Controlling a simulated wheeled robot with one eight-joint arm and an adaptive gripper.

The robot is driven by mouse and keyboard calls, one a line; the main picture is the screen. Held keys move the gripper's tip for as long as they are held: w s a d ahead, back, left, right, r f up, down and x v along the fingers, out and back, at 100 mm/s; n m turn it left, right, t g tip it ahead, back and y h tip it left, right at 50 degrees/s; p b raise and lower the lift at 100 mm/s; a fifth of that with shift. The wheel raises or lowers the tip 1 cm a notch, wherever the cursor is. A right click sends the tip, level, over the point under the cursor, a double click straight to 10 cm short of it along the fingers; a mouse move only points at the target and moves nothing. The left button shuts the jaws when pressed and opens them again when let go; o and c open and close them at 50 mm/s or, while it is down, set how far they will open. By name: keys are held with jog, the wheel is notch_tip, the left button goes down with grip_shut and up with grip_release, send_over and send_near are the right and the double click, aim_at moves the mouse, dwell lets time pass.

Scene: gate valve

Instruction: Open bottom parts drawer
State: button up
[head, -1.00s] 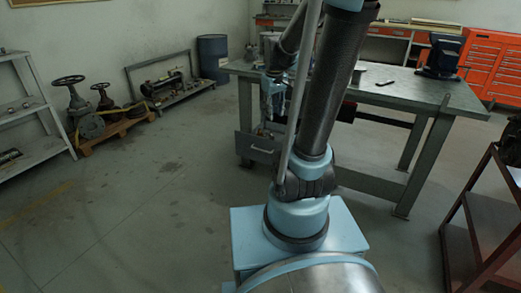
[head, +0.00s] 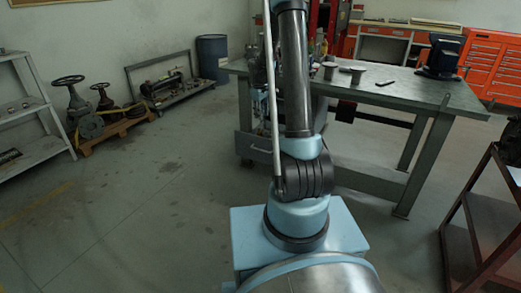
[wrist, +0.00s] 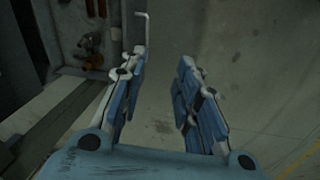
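A grey parts drawer (head: 250,149) with a pale bar handle (head: 261,153) stands out from under the left end of the workbench; my arm partly covers it. I cannot tell whether another drawer sits above or below it. The wrist view shows the open drawer (wrist: 127,22) from above, with metal and orange parts (wrist: 92,45) inside. Its handle (wrist: 147,28) sticks out just beyond my left fingertip; contact is unclear. My gripper (wrist: 162,62) is open, with bare floor between its fingers.
The workbench (head: 400,90) carries two flanged pieces (head: 343,72), a small dark object (head: 385,82) and a dark machine (head: 443,55). A dark red cart (head: 480,230) stands at the right. Valves on a pallet (head: 100,120) are at the left. Floor left of the drawer is clear.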

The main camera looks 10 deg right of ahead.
jog(key=w+f+n, duration=0.2)
jog(key=w+f, duration=0.5)
jog(key=f, duration=0.4)
send_near(261, 147)
jog(key=s+f, duration=0.1)
jog(key=f, duration=0.3)
jog(key=s+f, duration=0.1)
jog(key=f, duration=0.1)
jog(key=shift+s+f, duration=0.35)
jog(key=shift+c, duration=0.6)
grip_shut()
